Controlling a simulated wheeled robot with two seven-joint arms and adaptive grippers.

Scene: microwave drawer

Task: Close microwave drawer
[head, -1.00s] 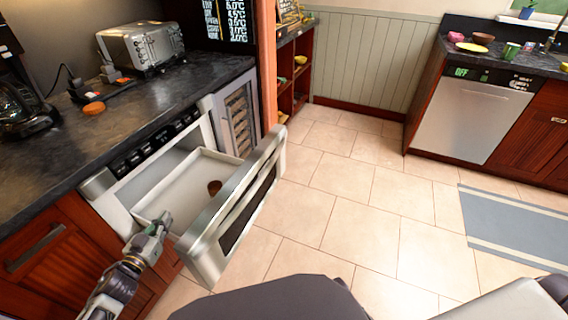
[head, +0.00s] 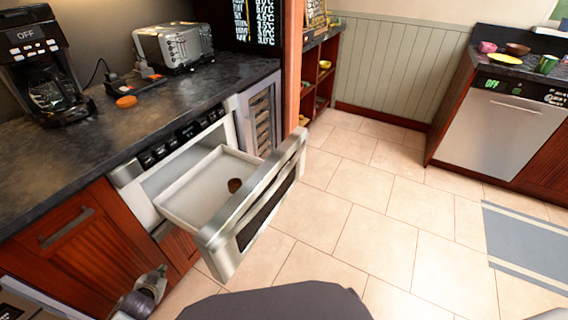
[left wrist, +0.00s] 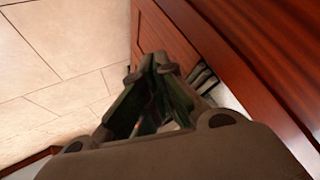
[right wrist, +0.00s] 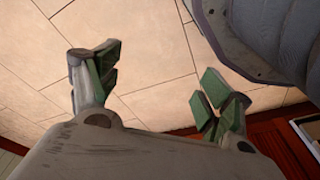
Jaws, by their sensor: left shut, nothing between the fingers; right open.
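The microwave drawer (head: 262,208) stands pulled out under the dark counter, with its silver front away from the cabinet. Its light tray (head: 200,190) holds a small brown round thing (head: 235,185). My left gripper (head: 162,273) is low, left of the drawer and in front of the red cabinet door, apart from the drawer front. In the left wrist view the left gripper (left wrist: 158,65) is shut and empty, close to a red wood panel. My right gripper shows only in the right wrist view (right wrist: 155,75), open and empty above the floor tiles.
The counter (head: 150,105) holds a coffee maker (head: 42,75), a toaster (head: 173,46) and an orange round thing (head: 126,102). A red cabinet door (head: 75,235) is left of the drawer. Tiled floor (head: 370,220) is clear to the right; a dishwasher (head: 500,130) stands beyond.

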